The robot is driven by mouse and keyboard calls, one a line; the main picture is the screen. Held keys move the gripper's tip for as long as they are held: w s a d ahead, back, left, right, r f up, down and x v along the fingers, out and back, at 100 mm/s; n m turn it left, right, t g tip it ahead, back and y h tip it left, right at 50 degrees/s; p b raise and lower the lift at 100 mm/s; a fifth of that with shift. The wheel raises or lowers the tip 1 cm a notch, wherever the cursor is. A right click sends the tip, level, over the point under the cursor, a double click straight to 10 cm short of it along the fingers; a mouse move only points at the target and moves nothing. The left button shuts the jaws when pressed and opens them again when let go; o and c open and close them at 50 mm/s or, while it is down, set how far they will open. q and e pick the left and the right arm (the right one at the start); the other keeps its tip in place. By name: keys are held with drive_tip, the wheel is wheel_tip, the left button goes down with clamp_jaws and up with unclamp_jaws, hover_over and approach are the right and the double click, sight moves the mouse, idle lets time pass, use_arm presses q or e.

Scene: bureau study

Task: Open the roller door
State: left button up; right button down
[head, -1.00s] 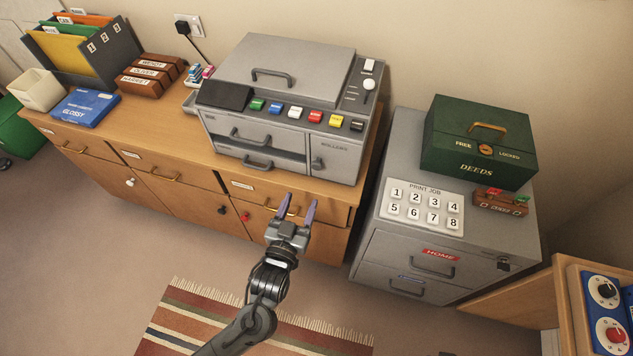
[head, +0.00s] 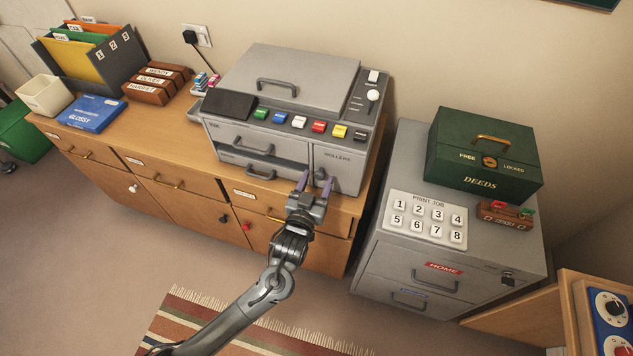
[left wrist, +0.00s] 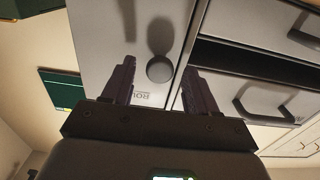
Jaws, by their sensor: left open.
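The roller door (head: 344,168) is the grey panel marked ROLLERS at the lower right of the printer's front, and it looks shut. Its small knob (left wrist: 159,68) shows in the left wrist view, with the door's face (left wrist: 95,30) around it. My left gripper (head: 315,185) is open in front of the door. In the left wrist view its two fingers (left wrist: 160,75) lie on either side of the knob, not visibly closed on it. Whether they touch the door is unclear. My right gripper is not in view.
The grey printer (head: 285,85) stands on a wooden sideboard (head: 190,215). A drawer with a handle (head: 247,147) sits left of the door. A grey filing cabinet (head: 400,150) with a green deeds box (head: 480,160) stands to the right.

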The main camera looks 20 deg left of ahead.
use_arm(q)
drive_tip(key=shift+c, duration=0.3)
clamp_jaws()
idle(0.3)
